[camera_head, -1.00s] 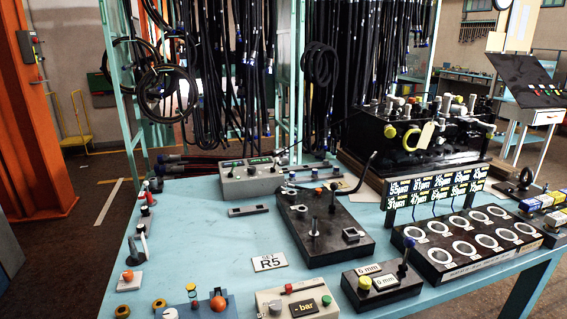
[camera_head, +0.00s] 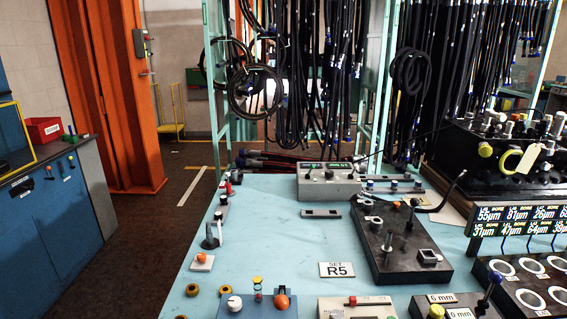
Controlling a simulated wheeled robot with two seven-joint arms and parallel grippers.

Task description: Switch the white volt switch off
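No label reading volt is legible, so I cannot tell for sure which control is the white volt switch. A blue control box (camera_head: 258,308) at the bottom edge carries a white round knob (camera_head: 234,302) and an orange knob (camera_head: 282,301). A grey box with small green displays (camera_head: 328,183) stands at the back of the light blue table (camera_head: 270,225). A pale box with a red control (camera_head: 355,309) is cut off at the bottom. Neither of my grippers shows.
A black plate with levers (camera_head: 400,245) and an R5 sign (camera_head: 337,270) lie on the table. Black hoses (camera_head: 315,80) hang behind it. A blue cabinet (camera_head: 50,215) and an orange column (camera_head: 118,100) stand left. Dark floor lies between cabinet and table.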

